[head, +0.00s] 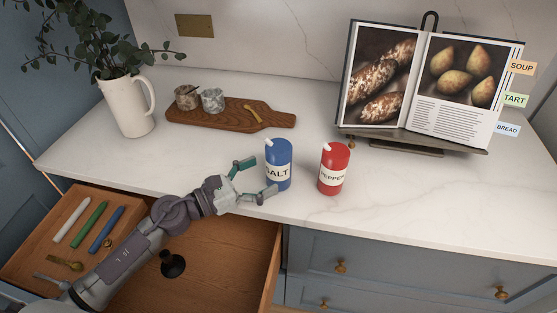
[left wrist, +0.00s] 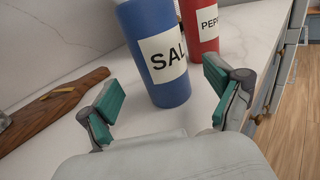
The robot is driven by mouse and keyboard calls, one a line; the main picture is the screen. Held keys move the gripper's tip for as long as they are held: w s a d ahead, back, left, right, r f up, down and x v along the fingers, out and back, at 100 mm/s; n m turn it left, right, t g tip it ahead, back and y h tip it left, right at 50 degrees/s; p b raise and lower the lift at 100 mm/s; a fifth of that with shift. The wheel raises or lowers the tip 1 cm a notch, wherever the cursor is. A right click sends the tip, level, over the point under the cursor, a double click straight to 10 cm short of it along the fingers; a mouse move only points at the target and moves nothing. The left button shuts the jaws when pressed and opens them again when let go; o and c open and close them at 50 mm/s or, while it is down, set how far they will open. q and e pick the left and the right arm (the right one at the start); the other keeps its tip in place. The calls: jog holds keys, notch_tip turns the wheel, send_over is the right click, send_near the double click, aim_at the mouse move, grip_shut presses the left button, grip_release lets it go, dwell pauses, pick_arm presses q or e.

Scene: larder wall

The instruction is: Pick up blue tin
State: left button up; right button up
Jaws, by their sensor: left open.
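The blue tin (head: 279,164), labelled SALT, stands upright on the white counter, and it also shows large in the left wrist view (left wrist: 154,50). My left gripper (head: 256,179) is open and empty, just left of the blue tin in the head view. In the left wrist view its teal-padded fingers (left wrist: 160,97) are spread, with the tin ahead, between and beyond the fingertips. The tin's top is cut off in the wrist view. My right gripper is not in view.
A red PEPPER tin (head: 333,168) stands close to the right of the blue one. A wooden board (head: 225,118) with small jars lies behind. A cookbook (head: 430,90) stands at the back right. An open drawer (head: 225,262) is below my left arm.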

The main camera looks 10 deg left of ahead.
aim_at(267, 171)
pick_arm(q)
jog(key=w+d+p, duration=0.1)
jog(key=w+d+r+p, duration=0.1)
jog(key=d, duration=0.1)
jog(key=shift+w, duration=0.3)
jog(key=shift+w+d+f, duration=0.15)
jog(key=shift+w+d, duration=0.1)
jog(key=shift+w, duration=0.05)
jog(key=c, duration=1.3)
jog(key=shift+c, duration=1.3)
